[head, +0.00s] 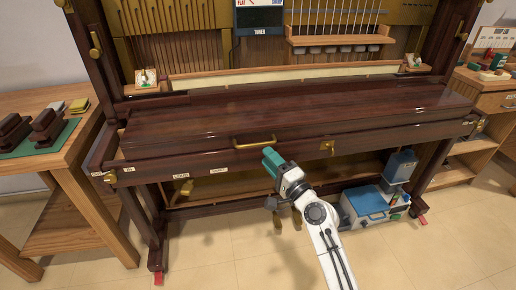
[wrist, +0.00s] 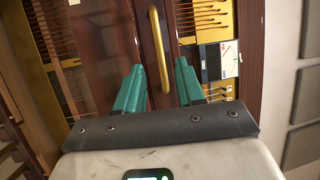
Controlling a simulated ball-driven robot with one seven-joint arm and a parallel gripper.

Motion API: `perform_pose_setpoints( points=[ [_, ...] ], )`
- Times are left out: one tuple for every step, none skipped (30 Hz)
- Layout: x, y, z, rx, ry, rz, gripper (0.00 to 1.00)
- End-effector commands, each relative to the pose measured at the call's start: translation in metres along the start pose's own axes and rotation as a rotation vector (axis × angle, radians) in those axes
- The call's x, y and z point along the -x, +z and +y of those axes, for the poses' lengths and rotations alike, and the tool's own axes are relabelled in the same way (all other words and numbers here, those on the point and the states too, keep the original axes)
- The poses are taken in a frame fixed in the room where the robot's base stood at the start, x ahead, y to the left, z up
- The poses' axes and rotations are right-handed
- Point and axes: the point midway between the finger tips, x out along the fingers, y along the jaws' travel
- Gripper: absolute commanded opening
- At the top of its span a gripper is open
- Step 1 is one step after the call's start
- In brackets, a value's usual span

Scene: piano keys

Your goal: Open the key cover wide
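The key cover (head: 290,108) is a glossy dark red-brown wooden lid lying flat and closed across the front of the piano. A brass bar handle (head: 254,142) is fixed on its front edge, left of the middle. My gripper (head: 272,158) has green fingers and is just below and right of the handle in the head view. In the wrist view the handle (wrist: 160,50) runs lengthwise ahead of and between the two spread green fingers (wrist: 158,80). The fingers are open and hold nothing. I cannot tell whether they touch the handle.
A brass latch (head: 327,148) sits on the front right of the handle. A tuner (head: 258,18) stands in the open upper case. A wooden table (head: 45,175) is at the left. A blue-lidded box (head: 366,203) is on the floor below.

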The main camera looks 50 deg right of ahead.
Motion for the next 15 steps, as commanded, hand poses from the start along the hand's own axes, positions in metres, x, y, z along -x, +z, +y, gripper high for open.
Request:
perform_pose_setpoints(
  points=[
    [-0.011, 0.000, -0.002, 0.001, -0.002, -0.001, 0.38],
    [-0.016, 0.000, -0.001, 0.000, -0.001, -0.001, 0.38],
    [-0.023, 0.001, -0.002, 0.000, -0.002, -0.002, 0.38],
    [-0.028, 0.001, -0.001, 0.000, 0.000, -0.002, 0.38],
    [-0.032, 0.001, -0.002, 0.001, -0.001, -0.002, 0.38],
    [-0.037, 0.001, -0.001, 0.001, 0.000, -0.002, 0.38],
    [-0.040, 0.001, 0.000, 0.001, 0.000, -0.002, 0.38],
    [-0.044, 0.001, -0.001, 0.001, -0.001, -0.002, 0.38],
    [-0.047, 0.001, 0.000, 0.001, 0.000, -0.002, 0.38],
    [-0.049, 0.001, 0.000, 0.001, 0.000, -0.002, 0.38],
    [-0.051, 0.001, 0.000, 0.001, 0.000, -0.002, 0.38],
    [-0.053, 0.001, 0.000, 0.001, 0.000, -0.002, 0.38],
    [-0.054, 0.001, 0.000, 0.002, 0.000, -0.002, 0.38],
    [-0.055, 0.001, 0.000, 0.002, 0.000, -0.002, 0.38],
    [-0.055, 0.001, 0.000, 0.002, 0.001, -0.002, 0.38]
  ],
)
